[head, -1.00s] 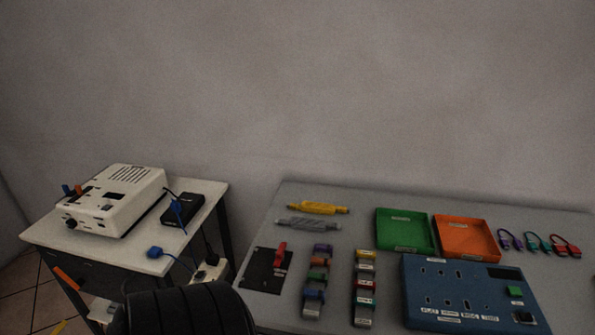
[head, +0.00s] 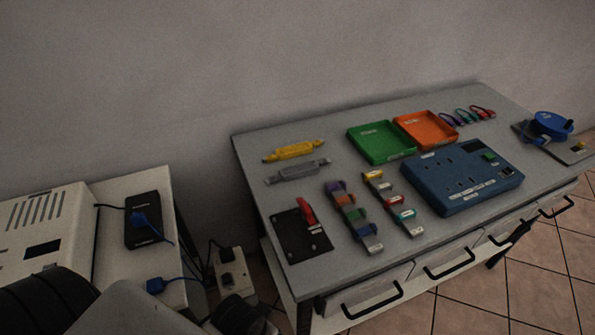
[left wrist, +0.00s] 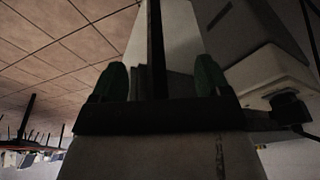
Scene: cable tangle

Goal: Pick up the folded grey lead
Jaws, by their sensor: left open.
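The folded grey lead (head: 298,170) lies flat on the grey workbench (head: 262,212), near its back left corner. It sits just in front of a folded yellow lead (head: 294,151), apart from it. My left gripper (left wrist: 160,80) shows in the left wrist view with its two green-tipped fingers apart and nothing seen between them. In the head view parts of my arm fill the lower left, away from the lead; the gripper's fingers cannot be made out there. My right gripper is in neither view.
A black plate with a red lever (head: 306,212), two strips of coloured clips (head: 351,218), a green tray (head: 381,142), an orange tray (head: 425,130) and a blue socket panel (head: 462,177) share the bench. A white side table (head: 138,184) with a black box (head: 143,219) stands left.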

